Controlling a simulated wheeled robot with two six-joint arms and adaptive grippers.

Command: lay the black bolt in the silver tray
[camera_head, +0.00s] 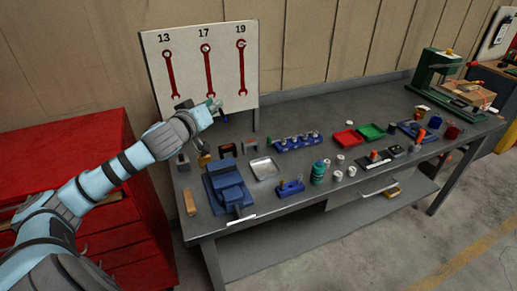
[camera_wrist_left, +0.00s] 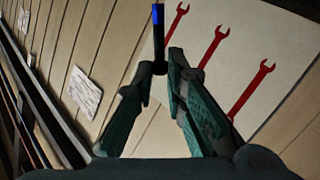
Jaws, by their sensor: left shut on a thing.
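My left gripper (camera_head: 216,106) is raised over the back left of the bench, in front of the wrench board. The bolt is too small to make out clearly in the head view. The silver tray (camera_head: 264,168) lies flat on the bench, right of the blue vise and below and right of my gripper; it looks empty. My right gripper is not in view.
A blue vise (camera_head: 228,186) stands left of the tray. A blue rack (camera_head: 296,142) is behind it to the right, and a small blue block (camera_head: 290,188) in front. Red (camera_head: 348,138) and green (camera_head: 371,131) trays lie farther right. The white wrench board (camera_head: 183,60) stands close behind my gripper.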

